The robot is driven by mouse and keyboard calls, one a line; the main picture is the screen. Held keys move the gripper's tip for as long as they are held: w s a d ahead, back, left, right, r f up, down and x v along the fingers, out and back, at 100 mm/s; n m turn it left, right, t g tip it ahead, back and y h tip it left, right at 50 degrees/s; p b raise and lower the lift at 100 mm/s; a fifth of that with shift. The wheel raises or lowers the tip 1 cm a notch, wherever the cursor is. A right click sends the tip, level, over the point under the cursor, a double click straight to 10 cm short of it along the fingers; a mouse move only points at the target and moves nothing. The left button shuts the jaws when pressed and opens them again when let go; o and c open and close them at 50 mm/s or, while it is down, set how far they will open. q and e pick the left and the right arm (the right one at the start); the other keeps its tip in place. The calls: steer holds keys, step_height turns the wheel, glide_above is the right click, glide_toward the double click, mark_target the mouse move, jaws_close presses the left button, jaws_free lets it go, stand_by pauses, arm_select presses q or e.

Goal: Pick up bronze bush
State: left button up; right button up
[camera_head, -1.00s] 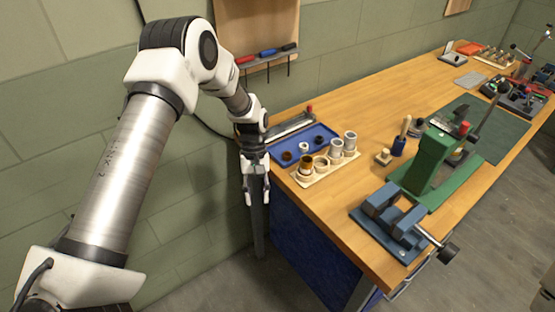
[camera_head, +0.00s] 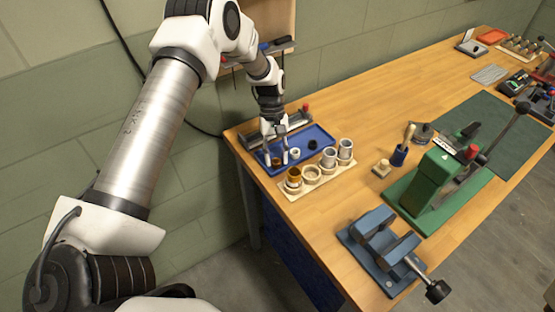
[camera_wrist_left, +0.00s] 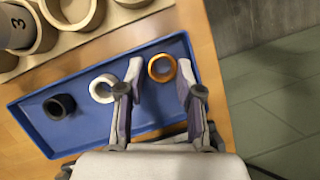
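The bronze bush (camera_wrist_left: 152,70) is an orange ring lying in the blue tray (camera_wrist_left: 40,133), near the tray's edge. In the head view the bush (camera_head: 277,163) is small and partly behind my fingers. My left gripper (camera_wrist_left: 160,80) is open, with its fingertips on either side of the bush in the wrist view; the head view shows the gripper (camera_head: 276,157) low over the tray's near left part. I cannot tell whether the fingers touch the bush or tray. My right gripper is not in view.
A white ring (camera_wrist_left: 102,88) lies close beside one finger, and a black ring (camera_wrist_left: 60,106) lies farther off. A wooden rack (camera_head: 318,183) with cups stands beside the tray. A blue vise (camera_head: 380,250) and green press (camera_head: 435,180) stand farther right.

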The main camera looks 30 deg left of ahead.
arm_select(q)
steer(key=shift+w+f, duration=0.1)
steer(key=shift+f, duration=0.1)
steer(key=shift+a, duration=0.15)
steer(key=shift+s+r, duration=0.15)
steer(key=shift+s, duration=0.05)
steer(key=c, duration=0.4)
jaws_close()
steer(key=shift+w, duration=0.1)
